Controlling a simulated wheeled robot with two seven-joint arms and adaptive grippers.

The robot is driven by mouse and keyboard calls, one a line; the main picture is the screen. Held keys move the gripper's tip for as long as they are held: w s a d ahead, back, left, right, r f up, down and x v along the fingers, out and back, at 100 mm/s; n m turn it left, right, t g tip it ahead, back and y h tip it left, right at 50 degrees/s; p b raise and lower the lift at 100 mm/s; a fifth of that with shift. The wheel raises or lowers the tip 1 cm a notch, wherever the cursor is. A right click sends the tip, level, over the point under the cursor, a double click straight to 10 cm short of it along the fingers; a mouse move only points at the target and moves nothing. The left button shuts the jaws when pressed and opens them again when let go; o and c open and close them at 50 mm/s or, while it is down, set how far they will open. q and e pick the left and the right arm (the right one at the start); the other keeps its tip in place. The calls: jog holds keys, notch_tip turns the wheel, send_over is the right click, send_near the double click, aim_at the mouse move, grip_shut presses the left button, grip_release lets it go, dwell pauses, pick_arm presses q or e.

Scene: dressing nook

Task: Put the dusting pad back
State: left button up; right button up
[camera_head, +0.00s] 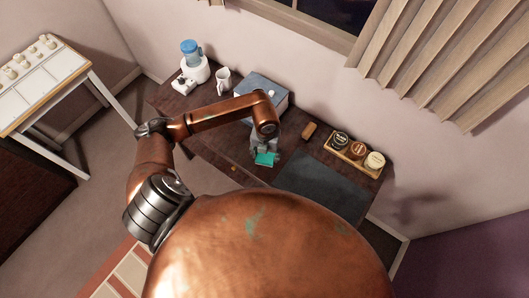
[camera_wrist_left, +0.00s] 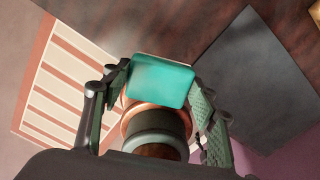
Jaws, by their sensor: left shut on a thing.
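The dusting pad appears as a small teal pad (camera_head: 265,158) in the head view, above the dark wooden table. My left gripper (camera_head: 264,148) reaches over the table from the left and is shut on it. In the left wrist view the teal pad (camera_wrist_left: 160,82) sits between the two dark fingers of my left gripper (camera_wrist_left: 155,88), with its broad face showing. The gripper hides part of the pad in the head view. My right gripper is not in view.
A dark mat (camera_head: 315,182) lies right of the pad. A wooden tray (camera_head: 345,158) holds three jars behind it, near a brown block (camera_head: 309,131). A blue-grey box (camera_head: 265,88), a white mug (camera_head: 223,80) and a blue-topped white dispenser (camera_head: 193,65) stand at the back left.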

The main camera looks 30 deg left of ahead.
pick_arm(q)
jog(key=w+a+f, duration=0.1)
jog(key=f, duration=0.1)
jog(key=w+f, duration=0.1)
jog(key=f, duration=0.1)
jog(key=w+a+f, duration=0.1)
jog(key=w, duration=0.1)
jog(key=shift+a+f, duration=0.35)
jog(key=shift+f, duration=0.05)
jog(key=shift+w+a+f, duration=0.1)
jog(key=shift+w+f, duration=0.05)
jog(key=shift+f, duration=1.5)
jog(key=shift+f, duration=0.1)
jog(key=shift+f, duration=0.15)
jog(key=o, duration=1.1)
notch_tip(320, 180, up, 13)
jog(key=shift+f, duration=0.2)
